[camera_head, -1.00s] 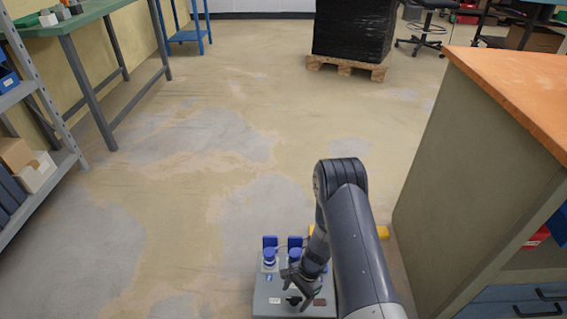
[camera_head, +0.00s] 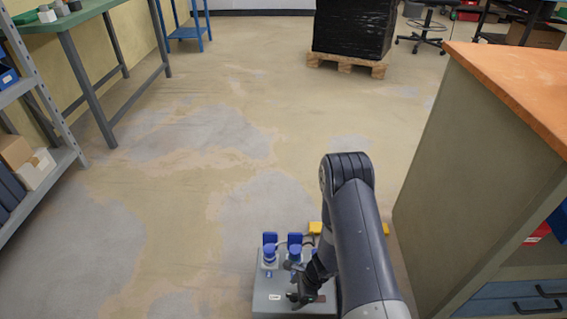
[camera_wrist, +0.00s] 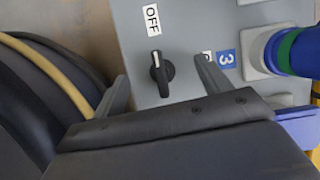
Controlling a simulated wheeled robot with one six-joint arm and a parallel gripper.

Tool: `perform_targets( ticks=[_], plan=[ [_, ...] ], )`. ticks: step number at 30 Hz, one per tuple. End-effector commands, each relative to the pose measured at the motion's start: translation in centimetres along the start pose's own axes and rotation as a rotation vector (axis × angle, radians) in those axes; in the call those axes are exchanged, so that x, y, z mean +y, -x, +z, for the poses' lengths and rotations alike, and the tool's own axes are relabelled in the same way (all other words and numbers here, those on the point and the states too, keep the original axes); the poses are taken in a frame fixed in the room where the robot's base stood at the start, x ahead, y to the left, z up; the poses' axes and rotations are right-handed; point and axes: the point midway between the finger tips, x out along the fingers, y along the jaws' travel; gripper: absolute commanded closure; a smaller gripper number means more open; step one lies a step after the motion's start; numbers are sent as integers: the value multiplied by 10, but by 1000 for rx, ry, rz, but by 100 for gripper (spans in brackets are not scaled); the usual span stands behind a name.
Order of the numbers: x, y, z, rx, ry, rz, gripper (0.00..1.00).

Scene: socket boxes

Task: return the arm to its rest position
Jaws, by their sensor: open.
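My gripper (camera_head: 300,297) is over the front of a grey socket box (camera_head: 262,292) on my own front, in the lower middle of the head view. In the wrist view my gripper (camera_wrist: 160,92) is open, with one finger on each side of a black rotary knob (camera_wrist: 162,73). The knob has a white pointer line and sits near an OFF label (camera_wrist: 151,19). I cannot tell whether the fingers touch it. Blue plugs (camera_head: 269,255) stand in the box. A blue label with a 3 (camera_wrist: 226,59) and a blue-green plug (camera_wrist: 297,52) are to the right of the knob.
A workbench with an orange top (camera_head: 520,85) stands close on the right. A grey shelf (camera_head: 60,160) and a green table (camera_head: 65,18) are on the left. A black-wrapped pallet load (camera_head: 352,28) is at the back. The floor between is clear.

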Motion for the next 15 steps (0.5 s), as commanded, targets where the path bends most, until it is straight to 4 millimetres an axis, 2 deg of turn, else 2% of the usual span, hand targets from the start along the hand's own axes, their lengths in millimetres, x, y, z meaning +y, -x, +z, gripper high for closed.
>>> perform_targets(
  ticks=[5,6,9,15],
  plan=[
    [1,0,0,0,-67,-28,27],
    [0,12,2,-1,-64,-29,27],
    [0,23,1,-1,-64,-28,27],
    [1,32,0,-1,-63,-26,27]
  ],
)
